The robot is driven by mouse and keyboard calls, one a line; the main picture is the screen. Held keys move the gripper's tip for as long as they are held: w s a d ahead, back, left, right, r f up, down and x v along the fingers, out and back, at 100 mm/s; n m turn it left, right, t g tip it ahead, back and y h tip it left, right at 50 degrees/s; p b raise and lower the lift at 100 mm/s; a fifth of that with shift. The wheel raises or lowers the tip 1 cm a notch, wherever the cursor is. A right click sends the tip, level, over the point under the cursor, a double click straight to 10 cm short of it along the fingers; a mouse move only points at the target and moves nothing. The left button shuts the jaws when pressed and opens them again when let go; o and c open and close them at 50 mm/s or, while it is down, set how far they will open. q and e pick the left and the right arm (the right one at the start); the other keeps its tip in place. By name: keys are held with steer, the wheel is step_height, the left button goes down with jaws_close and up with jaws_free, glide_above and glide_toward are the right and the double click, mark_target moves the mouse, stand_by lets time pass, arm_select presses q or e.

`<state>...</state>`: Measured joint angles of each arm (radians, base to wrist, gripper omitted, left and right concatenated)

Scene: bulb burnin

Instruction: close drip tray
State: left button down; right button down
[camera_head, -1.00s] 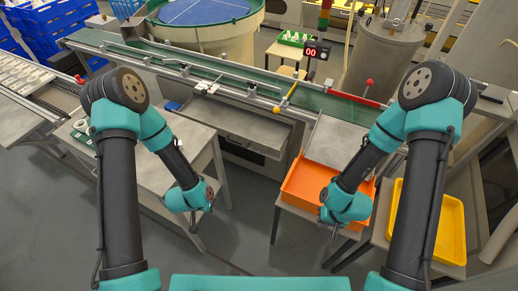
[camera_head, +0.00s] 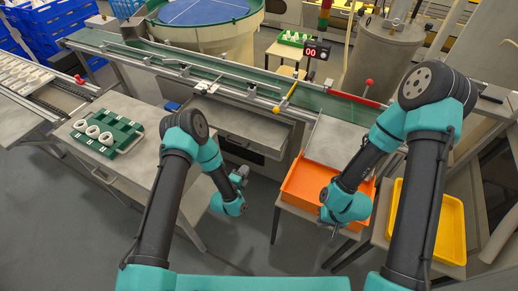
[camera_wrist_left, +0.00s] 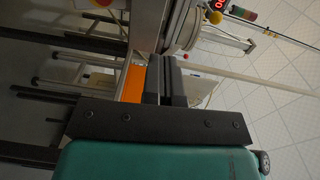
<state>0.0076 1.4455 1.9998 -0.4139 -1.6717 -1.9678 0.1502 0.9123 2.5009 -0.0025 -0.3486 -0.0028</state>
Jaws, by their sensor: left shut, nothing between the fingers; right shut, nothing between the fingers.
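The drip tray (camera_head: 240,126) is a shallow grey metal tray under the conveyor, in the middle of the head view. It sticks out from the machine's front. My left gripper (camera_head: 243,171) is in front of and below the tray's front edge, apart from it as far as I can see. The left wrist view shows its two dark fingers (camera_wrist_left: 166,72) shut together with nothing between them. My right gripper (camera_head: 334,232) is low in front of the orange bin, shut and empty; its fingertips are small in the head view.
The orange bin (camera_head: 300,190) stands right of the tray on a low stand, and a yellow tray (camera_head: 452,225) lies further right. A table (camera_head: 150,168) at left holds a green rack (camera_head: 118,128) with white rings. The conveyor (camera_head: 230,75) runs above the drip tray.

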mark_target(261, 145)
arm_select(q)
steer(key=shift+d+m, duration=0.15)
steer(key=shift+m, duration=0.15)
steer(key=shift+w+d, duration=0.1)
steer(key=shift+w, duration=0.05)
steer(key=x, duration=1.3)
steer(key=shift+w+d+r, duration=0.15)
steer(key=shift+w+r, duration=0.1)
steer(key=shift+w, duration=0.1)
